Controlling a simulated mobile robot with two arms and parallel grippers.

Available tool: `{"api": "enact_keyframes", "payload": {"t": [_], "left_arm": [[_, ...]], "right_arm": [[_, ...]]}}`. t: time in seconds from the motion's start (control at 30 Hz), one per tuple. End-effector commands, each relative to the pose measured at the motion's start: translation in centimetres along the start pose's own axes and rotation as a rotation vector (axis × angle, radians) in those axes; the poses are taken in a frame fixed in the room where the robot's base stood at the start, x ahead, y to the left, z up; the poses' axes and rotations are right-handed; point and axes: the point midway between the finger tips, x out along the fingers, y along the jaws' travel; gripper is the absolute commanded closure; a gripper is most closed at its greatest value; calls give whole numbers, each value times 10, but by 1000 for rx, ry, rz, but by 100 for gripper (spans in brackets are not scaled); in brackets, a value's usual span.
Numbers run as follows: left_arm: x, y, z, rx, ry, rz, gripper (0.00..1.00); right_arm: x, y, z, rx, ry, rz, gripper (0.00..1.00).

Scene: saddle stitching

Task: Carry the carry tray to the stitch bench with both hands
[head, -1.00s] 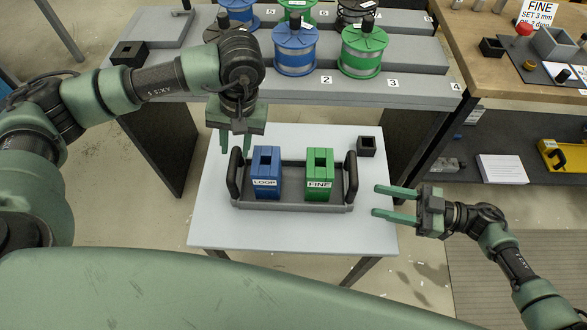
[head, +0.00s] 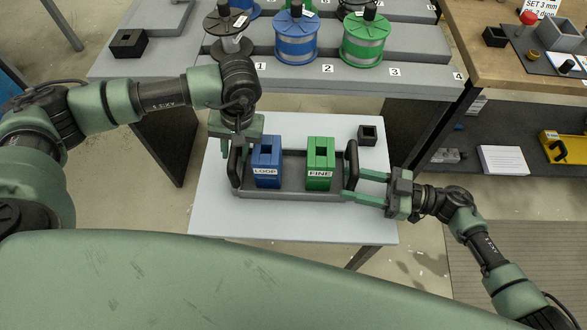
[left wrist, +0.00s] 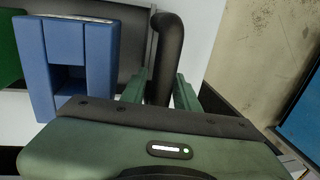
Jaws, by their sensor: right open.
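The grey carry tray (head: 290,190) sits on the small pale table, with a dark upright handle at each end. It holds a blue LOOP box (head: 266,160) and a green FINE box (head: 320,163). My left gripper (head: 235,152) points down over the left handle (head: 234,165). In the left wrist view its open fingers (left wrist: 160,88) lie on either side of that handle (left wrist: 166,45). My right gripper (head: 352,184) comes in from the right, open, with its fingertips at the right handle (head: 351,163). Whether it touches the handle is unclear.
A small dark cube holder (head: 368,135) stands on the pale table (head: 300,225) behind the tray's right end. Behind is a grey stepped rack (head: 420,88) with spools. A wooden bench (head: 470,60) stands at the right. The table front is clear.

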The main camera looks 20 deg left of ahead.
Motion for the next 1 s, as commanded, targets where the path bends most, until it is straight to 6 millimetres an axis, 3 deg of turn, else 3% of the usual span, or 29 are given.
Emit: {"api": "enact_keyframes", "payload": {"t": [0.37, 0.47, 0.53, 1.0], "left_arm": [[6, 0, 0, 0, 1, 1, 69], [6, 0, 0, 0, 1, 1, 94], [6, 0, 0, 0, 1, 1, 100], [6, 0, 0, 0, 1, 0, 100]], "right_arm": [[6, 0, 0, 0, 1, 0, 55], [6, 0, 0, 0, 1, 0, 80], [6, 0, 0, 0, 1, 0, 100], [6, 0, 0, 0, 0, 0, 100]]}}
